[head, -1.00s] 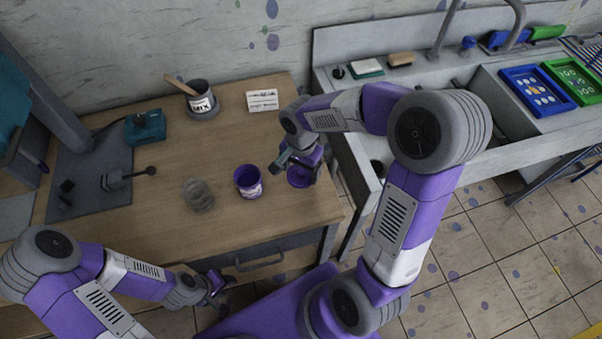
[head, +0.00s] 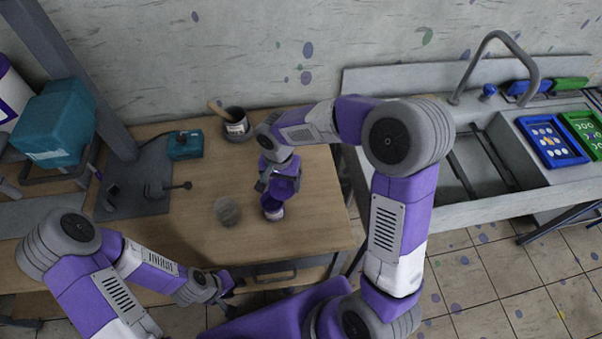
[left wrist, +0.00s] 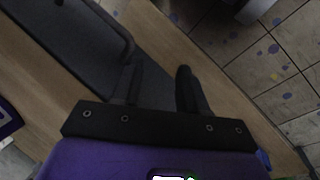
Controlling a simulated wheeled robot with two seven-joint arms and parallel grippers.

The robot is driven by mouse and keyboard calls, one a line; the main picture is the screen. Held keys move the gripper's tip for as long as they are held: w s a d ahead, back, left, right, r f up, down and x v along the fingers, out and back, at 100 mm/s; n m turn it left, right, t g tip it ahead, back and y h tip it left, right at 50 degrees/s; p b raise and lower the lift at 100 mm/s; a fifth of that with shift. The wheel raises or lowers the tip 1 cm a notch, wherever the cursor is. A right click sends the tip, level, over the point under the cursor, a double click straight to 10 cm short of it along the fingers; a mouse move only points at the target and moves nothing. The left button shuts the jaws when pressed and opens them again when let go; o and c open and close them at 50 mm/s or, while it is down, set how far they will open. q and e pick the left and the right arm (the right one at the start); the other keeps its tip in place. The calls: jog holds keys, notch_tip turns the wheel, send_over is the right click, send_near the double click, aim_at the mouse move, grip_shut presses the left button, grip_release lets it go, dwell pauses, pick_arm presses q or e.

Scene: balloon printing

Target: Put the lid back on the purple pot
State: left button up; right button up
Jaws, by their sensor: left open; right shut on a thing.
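The purple pot (head: 271,207) stands on the wooden table, its pale label facing the front. My right gripper (head: 272,180) is just above and behind it, shut on the purple lid (head: 286,186). The lid is close over the pot's right rear side; the arm and gripper partly hide it, and I cannot tell whether it touches the rim. My left gripper (head: 226,284) is open and empty near the table's front edge. Its spread fingers show in the left wrist view (left wrist: 160,88).
A grey pot (head: 228,211) stands just left of the purple pot. A dark pot with a wooden stick (head: 237,125) is at the back. A teal box (head: 186,145) and a dark mat (head: 130,190) are to the left. The sink (head: 470,170) is at the right.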

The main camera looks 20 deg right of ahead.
aim_at(270, 189)
jog(key=a, duration=0.1)
jog(key=a+p, duration=0.1)
jog(key=a+r+n+p, duration=0.1)
jog(key=shift+w, duration=0.25)
jog(key=shift+a+f, duration=0.15)
jog(key=shift+a, duration=0.1)
jog(key=shift+f+b, duration=1.65)
jog(key=shift+f, duration=0.8)
jog(key=shift+f+b, duration=0.75)
pick_arm(q)
jog(key=shift+f, duration=0.9)
jog(key=shift+f+b, duration=0.35)
jog(key=shift+f+b, duration=0.5)
pick_arm(e)
jog(key=shift+f, duration=0.15)
jog(key=o, duration=0.9)
